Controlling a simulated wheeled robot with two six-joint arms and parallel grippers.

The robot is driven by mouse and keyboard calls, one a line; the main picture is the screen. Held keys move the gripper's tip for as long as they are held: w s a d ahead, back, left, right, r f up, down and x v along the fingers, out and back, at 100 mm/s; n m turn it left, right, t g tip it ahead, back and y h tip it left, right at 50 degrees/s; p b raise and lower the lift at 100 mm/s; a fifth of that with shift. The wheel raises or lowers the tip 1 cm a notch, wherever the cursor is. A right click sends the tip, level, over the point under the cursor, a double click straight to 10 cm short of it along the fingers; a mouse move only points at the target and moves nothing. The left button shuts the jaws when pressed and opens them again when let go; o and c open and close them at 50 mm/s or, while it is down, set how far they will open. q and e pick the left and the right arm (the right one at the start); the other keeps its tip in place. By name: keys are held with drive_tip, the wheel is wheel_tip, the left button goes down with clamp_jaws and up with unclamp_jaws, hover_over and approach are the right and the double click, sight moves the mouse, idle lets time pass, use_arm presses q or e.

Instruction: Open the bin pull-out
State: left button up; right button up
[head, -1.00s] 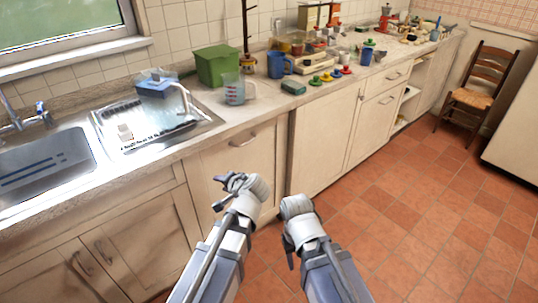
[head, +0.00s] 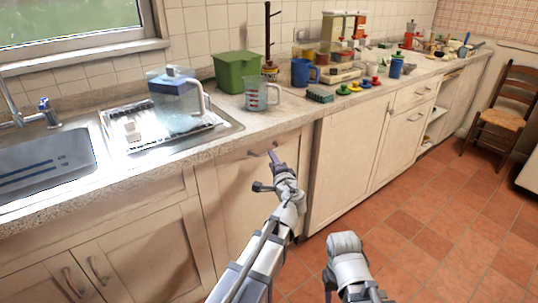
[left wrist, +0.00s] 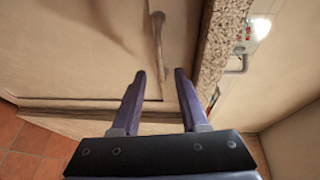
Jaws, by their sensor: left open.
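The bin pull-out appears to be the cream panel (head: 232,195) under the counter, right of the sink doors. Its front looks flush with the cabinet, so it appears shut. Its bar handle (head: 256,151) is near the top, partly behind my finger. My left gripper (head: 266,171) is open and empty in front of the panel, close to the handle. In the left wrist view the handle (left wrist: 158,38) lies just ahead of and between the spread fingers (left wrist: 160,73), not gripped. My right gripper (head: 335,275) hangs low over the floor; its jaws are not clear.
The counter edge (head: 225,155) overhangs just above the handle. A dish rack with a blue-lidded pitcher (head: 178,105), a measuring cup (head: 258,95) and a green box (head: 237,72) stand on the counter. The tiled floor (head: 430,225) at right is clear.

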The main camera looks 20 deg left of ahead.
use_arm(q)
drive_tip(key=x, duration=0.6)
drive_tip(key=shift+w+a, duration=0.15)
clamp_jaws()
idle(1.2)
